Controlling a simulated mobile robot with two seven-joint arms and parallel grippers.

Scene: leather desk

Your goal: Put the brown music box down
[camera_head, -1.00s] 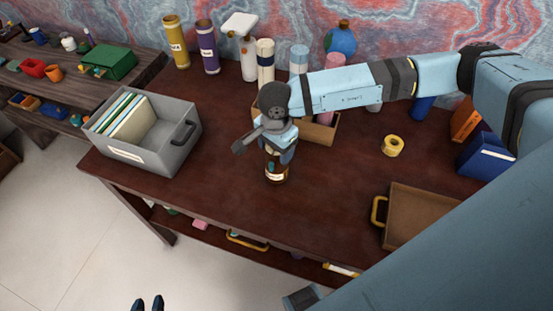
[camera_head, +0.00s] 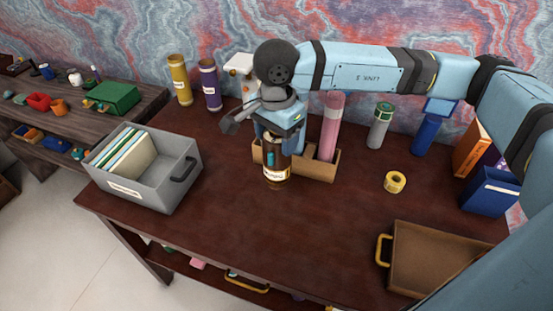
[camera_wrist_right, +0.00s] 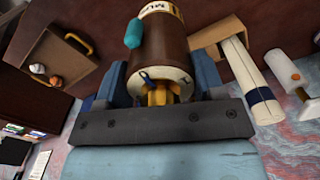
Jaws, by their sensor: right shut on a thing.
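The brown music box (camera_head: 276,174) is a dark brown cylinder with a pale label. My right gripper (camera_head: 279,138) is shut on its upper part and holds it upright over the middle of the leather desk (camera_head: 225,210). In the right wrist view the music box (camera_wrist_right: 165,40) sits between the blue fingers, with a teal knob on its side and a yellow piece at its near end. It looks raised off the desk; the gap under it is hard to judge. My left gripper is not in view.
A grey bin with folders (camera_head: 160,185) stands left. A tan open box (camera_head: 318,166) is just behind the music box, with a pink cylinder (camera_head: 329,128) by it. Yellow tape (camera_head: 395,181) and a brown tray (camera_head: 440,262) lie right. The desk's front middle is clear.

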